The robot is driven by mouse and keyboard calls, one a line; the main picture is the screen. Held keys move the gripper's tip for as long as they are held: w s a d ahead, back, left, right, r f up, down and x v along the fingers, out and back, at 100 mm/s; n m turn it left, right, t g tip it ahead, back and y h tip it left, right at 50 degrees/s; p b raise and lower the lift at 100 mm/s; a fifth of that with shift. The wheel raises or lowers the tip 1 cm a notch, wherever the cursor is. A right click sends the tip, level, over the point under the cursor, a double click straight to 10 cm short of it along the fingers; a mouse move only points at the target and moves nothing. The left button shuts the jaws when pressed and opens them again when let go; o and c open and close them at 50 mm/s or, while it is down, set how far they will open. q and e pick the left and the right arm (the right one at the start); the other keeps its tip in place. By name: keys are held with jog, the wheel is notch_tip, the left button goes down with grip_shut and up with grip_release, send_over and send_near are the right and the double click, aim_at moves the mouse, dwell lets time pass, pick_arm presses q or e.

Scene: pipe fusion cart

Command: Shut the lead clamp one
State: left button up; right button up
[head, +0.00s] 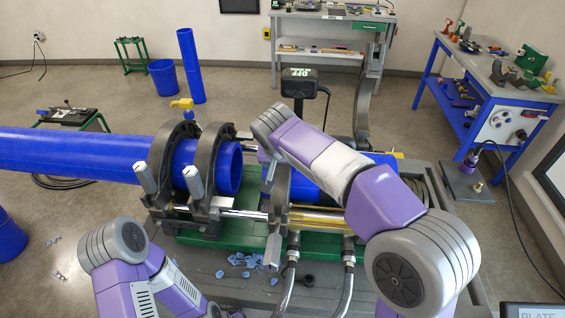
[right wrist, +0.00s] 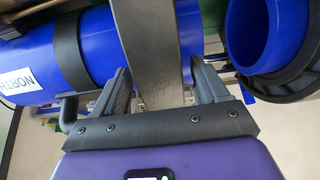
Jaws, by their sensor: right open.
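The fusion cart's dark grey ring clamps stand in a row along the blue pipes. Two clamps, (head: 172,150) and (head: 212,150), go around the left blue pipe (head: 75,155). Another clamp (head: 277,190) sits by the right blue pipe (head: 312,190), partly behind my right arm. A curved grey clamp half (head: 362,108) stands raised further right. I cannot tell which is lead clamp one. In the right wrist view my right gripper (right wrist: 160,82) is open, its fingers on either side of a grey clamp band (right wrist: 150,45); contact is unclear. My left gripper is out of view.
A green and grey cart bed (head: 235,232) with blue shavings lies below. A black control box (head: 299,82) stands behind the clamps. Hydraulic hoses (head: 288,275) run toward the front. A blue workbench (head: 480,100) is at right.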

jog(key=p+v, duration=0.1)
jog(key=v, duration=0.6)
dwell(0.3)
